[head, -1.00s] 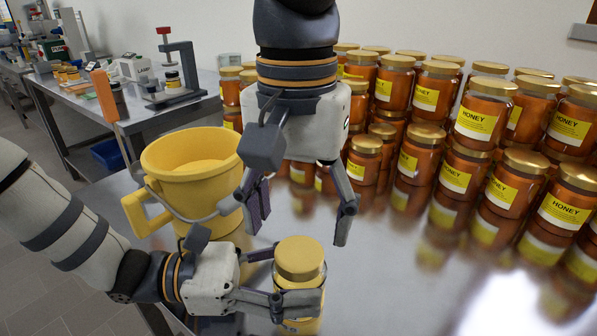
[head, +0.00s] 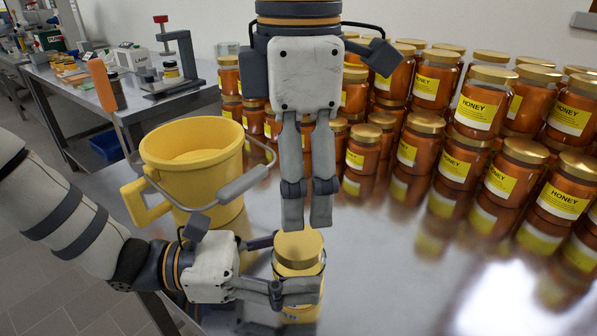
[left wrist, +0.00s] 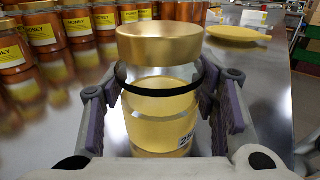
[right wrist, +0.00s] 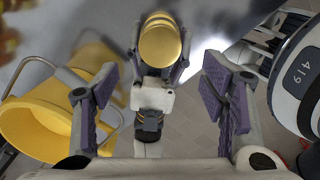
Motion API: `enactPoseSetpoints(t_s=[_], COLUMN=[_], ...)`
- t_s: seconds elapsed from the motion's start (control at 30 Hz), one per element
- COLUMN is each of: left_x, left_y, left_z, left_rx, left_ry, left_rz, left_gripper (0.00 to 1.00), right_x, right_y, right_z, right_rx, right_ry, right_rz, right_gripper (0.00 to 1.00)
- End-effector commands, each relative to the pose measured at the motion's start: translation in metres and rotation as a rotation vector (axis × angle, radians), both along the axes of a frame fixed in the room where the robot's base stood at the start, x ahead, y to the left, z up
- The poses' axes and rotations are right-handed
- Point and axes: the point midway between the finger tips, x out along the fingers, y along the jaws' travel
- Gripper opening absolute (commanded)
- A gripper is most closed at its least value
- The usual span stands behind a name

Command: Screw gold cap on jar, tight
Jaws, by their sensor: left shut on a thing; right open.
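The jar (head: 297,268) is clear glass with pale yellow contents and stands upright in my left gripper (head: 279,292), which is shut around its body. The jar fills the middle of the left wrist view (left wrist: 162,125), with a dark band below its neck. The gold cap (head: 299,246) sits on the jar's mouth; it also shows in the left wrist view (left wrist: 160,44) and the right wrist view (right wrist: 160,42). I cannot tell how far it is threaded. My right gripper (head: 307,224) is open and empty, pointing down just above and behind the cap, apart from it.
A yellow bucket (head: 192,172) with a wire handle stands left of the jar, close to my left arm. Stacked honey jars (head: 470,140) fill the back and right. The steel table (head: 400,270) is clear in front right. A side bench (head: 110,115) holds a small press.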

Motion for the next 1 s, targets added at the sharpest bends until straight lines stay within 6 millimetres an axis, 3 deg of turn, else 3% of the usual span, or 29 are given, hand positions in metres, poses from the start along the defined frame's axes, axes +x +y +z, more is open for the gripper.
enactPoseSetpoints(t_s=[0.27, 0.7, 1.0], left_x=[0.0, 0.0, 0.0], left_y=[0.0, 0.0, 0.0], left_z=[0.0, 0.0, 0.0], left_rx=[0.0, 0.0, 0.0], left_ry=[0.0, 0.0, -0.001], left_rz=[0.0, 0.0, 0.0], left_gripper=[0.0, 0.0, 0.0], right_x=[0.0, 0.0, 0.0], right_y=[0.0, 0.0, 0.0], right_z=[-0.003, -0.07, -0.08], right_rx=[0.0, -0.001, 0.001], right_ry=[0.001, 0.002, -0.001], right_rz=[-0.004, -0.005, -0.006], right_gripper=[0.66, 0.66, 0.66])
